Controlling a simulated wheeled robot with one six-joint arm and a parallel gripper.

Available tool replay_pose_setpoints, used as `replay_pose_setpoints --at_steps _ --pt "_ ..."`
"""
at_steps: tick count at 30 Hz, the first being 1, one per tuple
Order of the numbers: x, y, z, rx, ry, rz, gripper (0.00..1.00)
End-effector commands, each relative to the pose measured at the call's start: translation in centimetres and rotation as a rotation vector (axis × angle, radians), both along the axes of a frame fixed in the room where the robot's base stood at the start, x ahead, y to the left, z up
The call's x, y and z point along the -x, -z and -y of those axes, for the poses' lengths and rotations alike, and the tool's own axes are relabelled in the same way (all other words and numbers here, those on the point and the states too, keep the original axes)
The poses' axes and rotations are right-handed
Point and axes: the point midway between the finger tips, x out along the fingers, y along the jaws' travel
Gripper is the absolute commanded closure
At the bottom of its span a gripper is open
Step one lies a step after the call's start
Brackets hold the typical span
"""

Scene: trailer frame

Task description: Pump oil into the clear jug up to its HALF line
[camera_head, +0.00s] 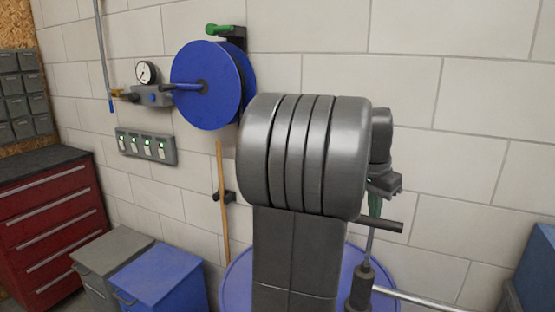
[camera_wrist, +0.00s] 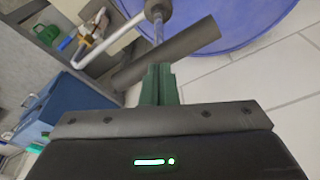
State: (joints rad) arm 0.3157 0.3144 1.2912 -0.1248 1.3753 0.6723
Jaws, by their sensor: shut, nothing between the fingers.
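The blue oil drum (camera_head: 238,279) stands behind my arm. Its pump has a grey body (camera_head: 361,288), an upright rod (camera_head: 370,245), a dark handle bar (camera_head: 388,226) and a pale spout pipe (camera_head: 425,301) running right. In the wrist view the handle bar (camera_wrist: 190,41) crosses just beyond my gripper (camera_wrist: 160,70), and the spout (camera_wrist: 100,46) runs left with its end bent. My gripper's green fingers are shut and empty; they also show in the head view (camera_head: 375,205). I cannot tell whether they touch the bar. I cannot make out the clear jug or its HALF line.
In the wrist view a green can (camera_wrist: 47,33) and small unclear items stand left of the pump, near a blue cabinet (camera_wrist: 72,98). A hose reel (camera_head: 206,85), a switch panel (camera_head: 146,147) and a leaning wooden stick (camera_head: 222,205) are at the wall.

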Motion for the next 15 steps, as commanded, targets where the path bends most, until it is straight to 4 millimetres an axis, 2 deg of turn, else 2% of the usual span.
replay_pose_setpoints --at_steps 15 --pt "0.1 3.0 0.0 -0.002 0.001 -0.005 1.00"
